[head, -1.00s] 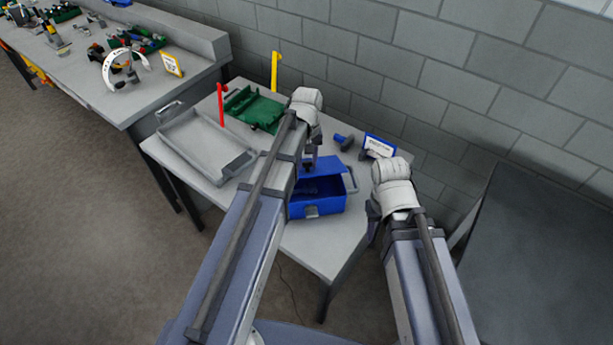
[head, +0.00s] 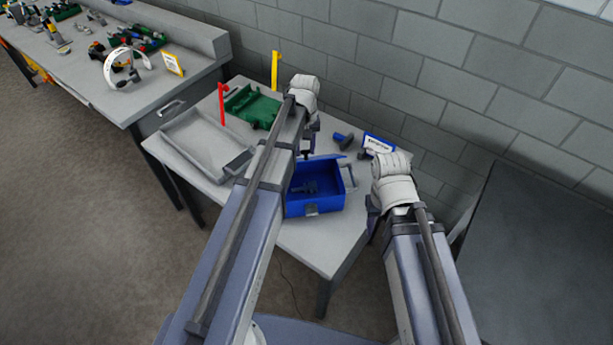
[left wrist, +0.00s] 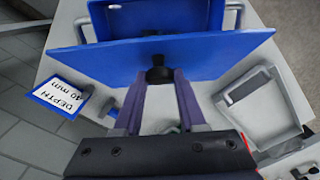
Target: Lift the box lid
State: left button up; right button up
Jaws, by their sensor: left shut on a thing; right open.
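The blue box (head: 314,206) stands on the small grey table, with a dark blue tool (head: 309,187) lying inside it. Its blue lid (head: 330,163) is raised at the back and stands steeply open. In the left wrist view the lid (left wrist: 205,60) spans the top, with a black knob (left wrist: 158,75) at its middle. My left gripper (left wrist: 160,82) is shut on this knob. In the head view the left gripper (head: 308,150) is largely hidden by its own arm. My right gripper (head: 371,212) is open and empty to the right of the box, apart from it.
A grey tray (head: 205,150) and a green tray (head: 250,104) lie left on the table, with red (head: 221,103) and yellow (head: 274,70) posts beside them. A blue-framed sign (head: 379,144) and a blue-handled tool (head: 343,140) are behind the box. The front of the table is clear.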

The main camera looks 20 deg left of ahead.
pick_arm(q)
jog(key=shift+w+a+r+p, duration=0.3)
jog(key=shift+w+r+p, duration=0.1)
jog(key=shift+w, duration=0.2)
jog(key=shift+w+a+r+p, duration=0.25)
jog(key=shift+w+r+p, duration=0.1)
jog(key=shift+w, duration=0.25)
jog(key=shift+w+a+r+p, duration=0.3)
jog(key=shift+w+r, duration=0.1)
jog(key=shift+w, duration=0.3)
jog(key=shift+w+a, duration=0.4)
jog(key=shift+w, duration=0.45)
jog(key=shift+w+a, duration=0.4)
jog(key=shift+w, duration=0.4)
jog(key=shift+c, duration=0.4)
jog(key=shift+w+a+f, duration=0.1)
jog(key=shift+w, duration=0.15)
grip_shut()
jog(key=w, duration=0.1)
jog(key=w+a, duration=0.2)
jog(key=w, duration=0.1)
